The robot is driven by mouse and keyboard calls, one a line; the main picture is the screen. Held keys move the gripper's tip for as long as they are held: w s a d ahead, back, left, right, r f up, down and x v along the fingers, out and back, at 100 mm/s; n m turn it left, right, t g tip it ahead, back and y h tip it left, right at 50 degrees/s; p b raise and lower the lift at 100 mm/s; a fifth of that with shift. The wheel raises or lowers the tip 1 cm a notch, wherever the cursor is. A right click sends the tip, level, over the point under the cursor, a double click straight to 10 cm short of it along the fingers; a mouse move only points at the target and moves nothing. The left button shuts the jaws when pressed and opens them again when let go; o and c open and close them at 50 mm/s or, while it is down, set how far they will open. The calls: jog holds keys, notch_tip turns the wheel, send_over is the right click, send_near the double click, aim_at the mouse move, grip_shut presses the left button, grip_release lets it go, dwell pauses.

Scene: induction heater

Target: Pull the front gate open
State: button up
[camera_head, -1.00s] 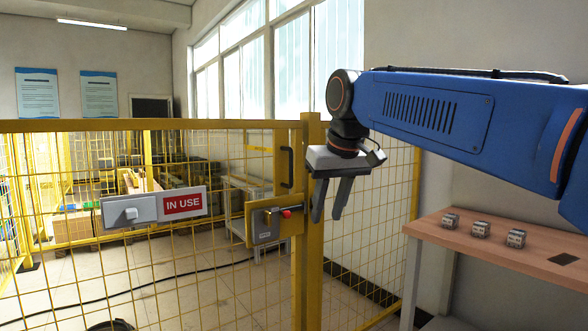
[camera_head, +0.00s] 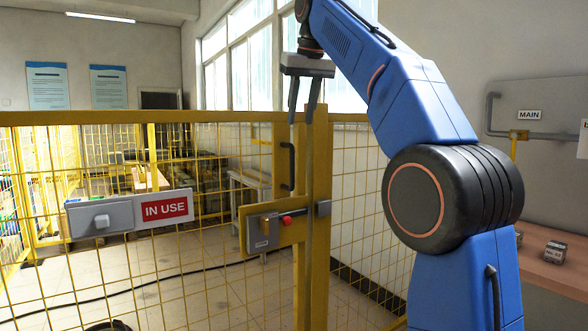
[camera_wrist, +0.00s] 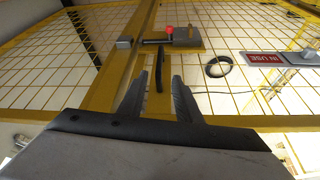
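The front gate (camera_head: 150,122) is yellow mesh and looks closed against its post (camera_head: 318,270). It has a black vertical handle (camera_head: 288,165), also seen in the wrist view (camera_wrist: 160,68). Below the handle is a grey latch box (camera_head: 262,232) with a red knob (camera_head: 286,220). A grey block (camera_head: 323,208) sits on the post. My gripper (camera_head: 302,118) is open and empty, pointing down, above the handle near the gate's top rail. In the wrist view the handle shows between and beyond the fingers (camera_wrist: 159,80), apparently untouched.
A grey switch box (camera_head: 100,220) with a red IN USE sign (camera_head: 165,208) is on the mesh at left. A MAIN panel (camera_head: 550,105) hangs on the right wall above a wooden table (camera_head: 555,280). A black cable (camera_head: 170,285) crosses the floor behind the mesh.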

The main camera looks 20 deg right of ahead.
aim_at(293, 162)
jog(key=x, duration=1.7)
jog(key=shift+a+f, duration=0.1)
grip_shut()
